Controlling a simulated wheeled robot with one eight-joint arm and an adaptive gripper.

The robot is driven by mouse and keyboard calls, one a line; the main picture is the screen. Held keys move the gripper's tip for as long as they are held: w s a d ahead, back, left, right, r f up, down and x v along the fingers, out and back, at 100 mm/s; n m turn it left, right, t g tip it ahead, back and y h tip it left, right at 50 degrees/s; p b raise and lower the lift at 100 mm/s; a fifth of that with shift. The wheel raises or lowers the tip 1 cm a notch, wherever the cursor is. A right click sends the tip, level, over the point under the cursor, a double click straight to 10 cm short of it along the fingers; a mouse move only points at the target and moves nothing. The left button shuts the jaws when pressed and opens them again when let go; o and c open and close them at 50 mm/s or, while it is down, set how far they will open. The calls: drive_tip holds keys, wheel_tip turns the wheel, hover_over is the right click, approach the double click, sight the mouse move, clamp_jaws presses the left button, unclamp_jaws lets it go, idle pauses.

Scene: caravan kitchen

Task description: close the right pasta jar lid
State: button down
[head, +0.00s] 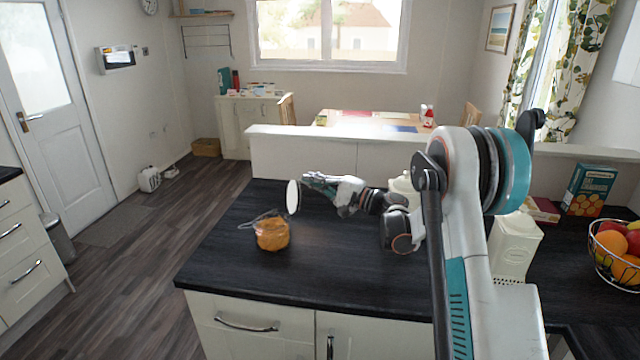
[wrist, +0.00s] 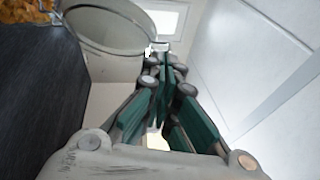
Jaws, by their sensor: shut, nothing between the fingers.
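A glass jar of orange pasta (head: 272,234) stands on the dark counter, with wire at its top. Its round pale lid (head: 293,197) is open and stands nearly upright above the jar's right side. No other pasta jar is visible. My gripper (head: 306,179) is shut and empty, to the right of the lid near its upper edge. In the wrist view, the fingertips (wrist: 158,48) lie close to the edge of the glass lid (wrist: 110,28); I cannot tell whether they touch. Some pasta (wrist: 28,12) shows at the top left there.
A cream canister (head: 513,245) stands right of my arm; another cream container (head: 404,188) is partly hidden behind it. A box (head: 588,190) and a wire fruit bowl (head: 617,255) are at the right. A low ledge (head: 300,152) runs behind the counter. The counter (head: 225,225) left of the jar is clear.

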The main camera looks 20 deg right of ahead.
drive_tip(key=shift+a+r, duration=0.1)
idle(0.3)
drive_tip(key=shift+a+r+n+p, duration=0.25)
drive_tip(key=shift+a+n+p, duration=0.05)
drive_tip(key=shift+p, duration=0.1)
drive_tip(key=shift+a+h, duration=0.1)
drive_tip(key=shift+h, duration=0.2)
drive_tip(key=n+g+h+p, duration=0.4)
drive_tip(key=n+h+p, duration=0.2)
drive_tip(key=n+h, duration=0.55)
hover_over(251, 226)
drive_tip(key=shift+m+h, duration=0.55)
drive_tip(key=shift+m, duration=0.3)
drive_tip(key=f, duration=0.5)
drive_tip(key=shift+d, duration=0.3)
drive_tip(key=shift+a+f+b, duration=0.25)
drive_tip(key=shift+f+b, duration=0.25)
drive_tip(key=shift+f, duration=0.15)
